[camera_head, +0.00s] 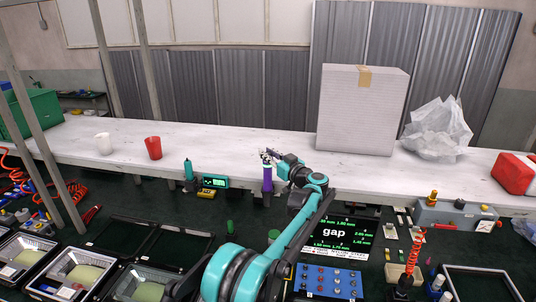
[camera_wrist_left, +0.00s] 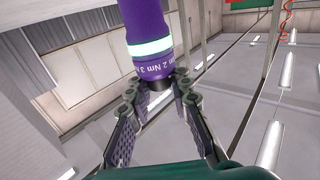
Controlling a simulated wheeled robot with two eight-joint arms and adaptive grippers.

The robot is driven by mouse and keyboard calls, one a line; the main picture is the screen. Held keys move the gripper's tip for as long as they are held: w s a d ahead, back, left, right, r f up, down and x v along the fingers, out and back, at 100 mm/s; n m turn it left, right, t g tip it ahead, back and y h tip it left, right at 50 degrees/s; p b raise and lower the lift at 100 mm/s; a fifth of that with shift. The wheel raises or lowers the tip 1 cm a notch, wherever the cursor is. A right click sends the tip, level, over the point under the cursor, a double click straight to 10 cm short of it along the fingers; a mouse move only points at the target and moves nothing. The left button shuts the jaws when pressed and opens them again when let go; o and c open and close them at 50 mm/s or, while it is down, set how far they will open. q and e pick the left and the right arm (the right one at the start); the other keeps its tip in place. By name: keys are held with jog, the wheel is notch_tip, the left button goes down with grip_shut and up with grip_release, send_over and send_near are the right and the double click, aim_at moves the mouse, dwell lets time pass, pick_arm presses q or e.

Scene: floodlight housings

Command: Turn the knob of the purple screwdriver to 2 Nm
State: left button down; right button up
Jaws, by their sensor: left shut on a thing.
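The purple screwdriver (camera_head: 267,179) stands upright at the front edge of the white table in the head view. In the left wrist view the screwdriver (camera_wrist_left: 146,30) shows a pale band and a printed scale; "2 Nm" is readable near its dark end. My left gripper (camera_head: 268,156) is at the top end of the screwdriver. In the left wrist view its fingers (camera_wrist_left: 160,88) are shut around the dark end beside the scale. The fingers partly hide that end, and I cannot make out a pointer mark. My right gripper is not in view.
A red cup (camera_head: 153,148) and a white cup (camera_head: 104,142) stand on the table (camera_head: 230,141). A large box (camera_head: 361,112) stands right. A "gap" screen (camera_head: 334,238) is below my arm.

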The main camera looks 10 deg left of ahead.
pick_arm(q)
jog(key=n+g+y+p, duration=0.2)
jog(key=shift+w+r+g, duration=0.1)
jog(key=shift+r+g, duration=0.05)
jog(key=shift+g, duration=0.15)
jog(key=shift+n+g+y+p, duration=0.7)
jog(key=shift+n+g+p, duration=0.4)
jog(key=shift+g+p, duration=0.35)
jog(key=c, duration=1.3)
grip_release()
jog(key=shift+c, duration=0.2)
jog(key=v, duration=1.2)
